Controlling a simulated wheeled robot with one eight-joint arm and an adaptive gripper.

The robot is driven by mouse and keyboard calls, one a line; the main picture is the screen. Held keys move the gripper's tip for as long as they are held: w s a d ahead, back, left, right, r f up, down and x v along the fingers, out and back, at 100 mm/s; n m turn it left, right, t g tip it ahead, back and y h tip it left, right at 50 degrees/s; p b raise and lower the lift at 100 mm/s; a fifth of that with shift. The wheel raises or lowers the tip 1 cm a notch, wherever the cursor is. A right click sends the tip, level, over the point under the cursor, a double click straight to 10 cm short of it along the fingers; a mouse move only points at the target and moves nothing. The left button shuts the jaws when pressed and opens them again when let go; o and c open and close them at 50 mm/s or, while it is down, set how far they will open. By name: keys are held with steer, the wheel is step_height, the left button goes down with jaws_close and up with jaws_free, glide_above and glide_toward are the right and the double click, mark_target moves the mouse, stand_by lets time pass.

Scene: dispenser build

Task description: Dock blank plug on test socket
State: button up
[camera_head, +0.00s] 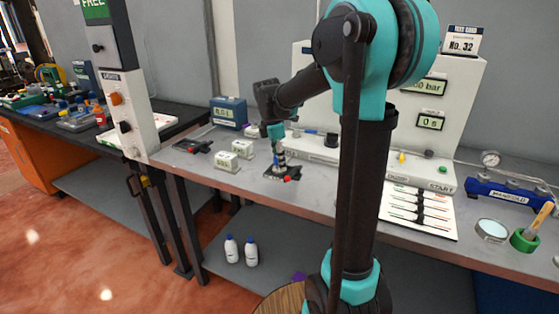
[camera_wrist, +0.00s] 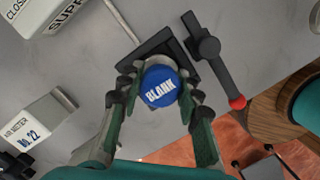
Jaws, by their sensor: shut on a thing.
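The blank plug (camera_wrist: 160,87) has a round blue top marked BLANK, seen from above in the wrist view. My gripper (camera_wrist: 157,80) is shut on it, with a green finger on either side. Right behind the plug is a dark square base (camera_wrist: 153,48), probably the test socket. A black lever (camera_wrist: 208,50) with a red tip (camera_wrist: 237,103) lies beside it. In the head view my gripper (camera_head: 278,152) points down over this dark base (camera_head: 271,175) on the bench. The plug hides the socket's middle, so I cannot tell whether they touch.
Two small white boxes (camera_head: 242,148) stand left of my gripper. Another dark fixture (camera_head: 193,146) lies farther left, with a blue meter (camera_head: 228,112) behind. A white panel (camera_head: 310,147) stands behind to the right. A white sign block (camera_wrist: 45,118) shows in the wrist view.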

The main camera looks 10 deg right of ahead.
mark_target(275, 158)
steer(key=shift+f, duration=0.2)
steer(key=o, duration=1)
steer(key=shift+c, duration=0.2)
steer(key=shift+s+a+r, duration=0.1)
steer(key=shift+a+r, duration=0.15)
steer(key=shift+r, duration=1.55)
steer(key=shift+w+a+r, duration=0.1)
steer(key=shift+a+r, duration=0.2)
steer(key=shift+r, duration=1.5)
steer(key=shift+s+a+r, duration=0.1)
steer(key=shift+a+r, duration=0.15)
steer(key=shift+r, duration=1.55)
steer(key=shift+s, duration=0.1)
